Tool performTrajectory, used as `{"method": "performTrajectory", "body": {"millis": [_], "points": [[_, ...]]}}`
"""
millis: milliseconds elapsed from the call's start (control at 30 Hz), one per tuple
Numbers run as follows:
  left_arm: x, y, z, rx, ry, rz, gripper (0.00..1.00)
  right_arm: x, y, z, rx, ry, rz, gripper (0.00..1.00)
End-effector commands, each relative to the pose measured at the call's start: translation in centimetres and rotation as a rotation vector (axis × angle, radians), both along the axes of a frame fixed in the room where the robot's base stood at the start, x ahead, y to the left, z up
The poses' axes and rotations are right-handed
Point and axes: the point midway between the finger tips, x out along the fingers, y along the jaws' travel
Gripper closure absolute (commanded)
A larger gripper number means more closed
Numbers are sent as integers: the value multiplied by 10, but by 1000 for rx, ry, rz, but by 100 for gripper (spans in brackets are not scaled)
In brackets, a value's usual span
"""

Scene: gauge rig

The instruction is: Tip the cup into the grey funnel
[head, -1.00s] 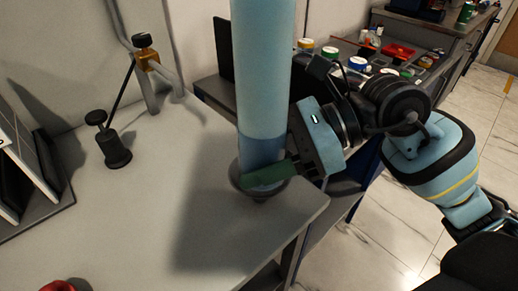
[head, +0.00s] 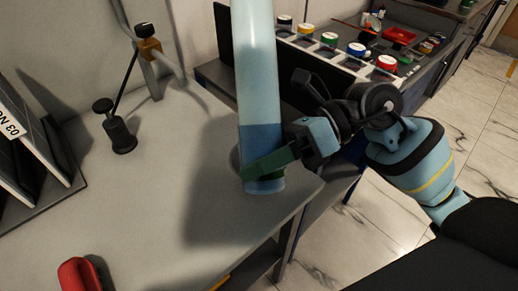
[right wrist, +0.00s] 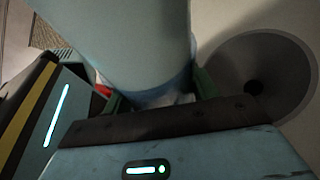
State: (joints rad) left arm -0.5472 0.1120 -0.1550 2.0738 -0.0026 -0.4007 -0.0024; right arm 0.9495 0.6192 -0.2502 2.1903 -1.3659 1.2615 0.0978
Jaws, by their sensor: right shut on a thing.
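The cup (head: 258,85) is a tall pale blue cylinder with a darker blue band low down. It runs out of the top of the head view and leans slightly left. My right gripper (head: 268,162), with green fingers, is shut around its lower part. In the right wrist view the cup (right wrist: 120,35) stands between the green fingers (right wrist: 160,98). The grey funnel (right wrist: 258,75), a round cone with a dark hole, is beside the cup there. My left gripper is not in view.
The pale grey bench (head: 160,200) is mostly clear. A black post base (head: 120,135) and an amber clamp (head: 149,48) stand at the back left. Dark panels (head: 35,150) are at the left, a red object (head: 78,274) in front. Coloured jars (head: 356,50) stand on the far counter.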

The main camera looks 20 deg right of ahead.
Motion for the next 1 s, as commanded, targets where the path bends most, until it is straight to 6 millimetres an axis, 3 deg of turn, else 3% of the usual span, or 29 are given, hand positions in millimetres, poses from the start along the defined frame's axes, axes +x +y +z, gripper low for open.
{"method": "performTrajectory", "body": {"millis": [533,1000], "points": [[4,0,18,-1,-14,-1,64,-4,1,3,140,478,1,64],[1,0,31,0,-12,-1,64,-2,0,8,174,606,0,64]]}}
